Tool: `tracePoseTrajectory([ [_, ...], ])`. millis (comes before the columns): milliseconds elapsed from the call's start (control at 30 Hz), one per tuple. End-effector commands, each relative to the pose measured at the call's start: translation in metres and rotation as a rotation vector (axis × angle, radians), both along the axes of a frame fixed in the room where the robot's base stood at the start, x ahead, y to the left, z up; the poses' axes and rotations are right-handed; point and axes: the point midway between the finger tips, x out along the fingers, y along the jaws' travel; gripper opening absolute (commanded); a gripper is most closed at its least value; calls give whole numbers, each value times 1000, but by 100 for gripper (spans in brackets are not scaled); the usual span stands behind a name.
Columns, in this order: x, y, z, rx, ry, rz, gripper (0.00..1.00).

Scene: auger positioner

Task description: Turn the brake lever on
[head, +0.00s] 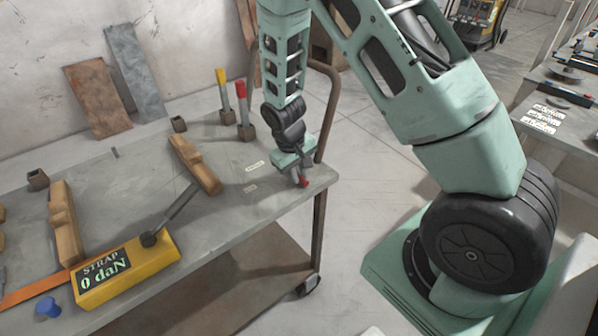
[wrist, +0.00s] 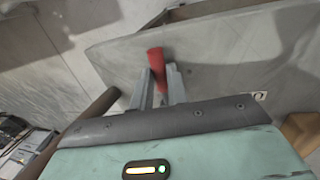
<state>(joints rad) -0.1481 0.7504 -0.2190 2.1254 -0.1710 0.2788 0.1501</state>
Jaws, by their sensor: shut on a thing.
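A small red handle (head: 303,182) shows at my gripper's tip, near the right corner of the grey table. I take it as the brake lever's grip, but its base and angle are hidden. My gripper (head: 298,174) points down over the table corner. In the wrist view the red handle (wrist: 156,61) sits between the two grey fingers of my gripper (wrist: 158,86), which is shut on it. Its rounded end sticks out past the fingertips. Whether the lever is on or off cannot be told.
The grey table (head: 225,235) holds a yellow strap gauge (head: 125,270) reading 0 daN, with a dark lever. Wooden blocks (head: 195,165) lie left of my gripper. A yellow-handled post (head: 222,80) and a red-handled post (head: 241,92) stand behind.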

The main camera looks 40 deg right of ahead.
Motion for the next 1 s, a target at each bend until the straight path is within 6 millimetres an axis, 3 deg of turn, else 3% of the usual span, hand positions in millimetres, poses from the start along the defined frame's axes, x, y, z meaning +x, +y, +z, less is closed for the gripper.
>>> tracePoseTrajectory([
  [267,2,11,2,-2,0,-157,0],
  [1000,28,48,3,-1,-1,-855,0],
])
